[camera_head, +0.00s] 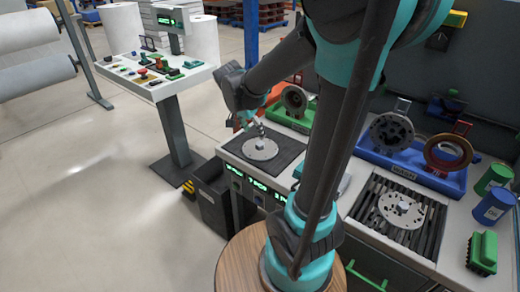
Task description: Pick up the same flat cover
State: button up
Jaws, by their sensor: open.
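A light grey flat disc-shaped cover (252,153) lies on a dark square mat (285,143) on the left worktop. A small block-like part stands up at its middle. My gripper (259,131) is just above this cover, coming down from the upper left. Its jaws are open, and I cannot tell whether a fingertip touches the cover. A second light grey flat disc with holes (400,214) lies on a dark slatted grate (375,228) on the right worktop. My arm crosses the middle of the view and hides the worktop between the two discs.
A blue tray (408,171) with ring-shaped parts stands behind the grate. A green tray (290,121) stands behind the mat. Green (492,179) and blue (491,207) cans and a green brush (483,252) are at right. A dark bin (213,203) stands on the floor.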

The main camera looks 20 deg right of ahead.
aim_at(260, 144)
jog(key=shift+x, duration=3.8)
jog(key=shift+s+d, duration=0.1)
jog(key=shift+s, duration=0.1)
grip_shut()
